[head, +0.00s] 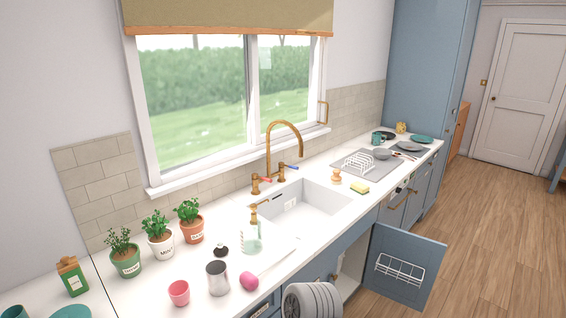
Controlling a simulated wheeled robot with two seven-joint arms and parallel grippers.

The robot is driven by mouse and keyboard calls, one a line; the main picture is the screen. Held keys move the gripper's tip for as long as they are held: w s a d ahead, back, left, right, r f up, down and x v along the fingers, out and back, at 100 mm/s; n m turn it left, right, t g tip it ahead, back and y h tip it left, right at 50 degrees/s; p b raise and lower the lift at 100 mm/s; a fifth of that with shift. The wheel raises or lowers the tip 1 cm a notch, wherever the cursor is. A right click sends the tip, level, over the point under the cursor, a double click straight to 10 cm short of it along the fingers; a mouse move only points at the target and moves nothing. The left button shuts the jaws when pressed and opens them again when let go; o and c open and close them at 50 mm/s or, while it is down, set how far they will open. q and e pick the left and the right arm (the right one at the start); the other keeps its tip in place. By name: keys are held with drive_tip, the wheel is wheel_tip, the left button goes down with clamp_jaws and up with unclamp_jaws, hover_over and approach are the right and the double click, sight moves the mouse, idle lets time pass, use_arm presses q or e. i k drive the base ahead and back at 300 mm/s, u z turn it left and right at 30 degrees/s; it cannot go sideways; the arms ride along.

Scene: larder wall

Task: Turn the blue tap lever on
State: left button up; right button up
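The blue tap lever (287,165) is a small lever on the right side of the brass tap (269,150), behind the white sink (305,203). It points to the right. A red lever (264,180) sits on the left side of the tap. The tap's tall spout arches over the sink. No running water can be made out. Neither of my grippers is in view.
A brass-topped bottle (251,236) stands at the sink's near left. Potted herbs (159,241), a metal canister (218,278) and a pink cup (179,293) stand further left. A dish rack (360,162) is on the right. The blue cupboard door (403,268) below stands open.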

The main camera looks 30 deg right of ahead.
sight(281, 164)
drive_tip(key=z, duration=2.75)
drive_tip(key=i, duration=3)
drive_tip(key=u, duration=2.65)
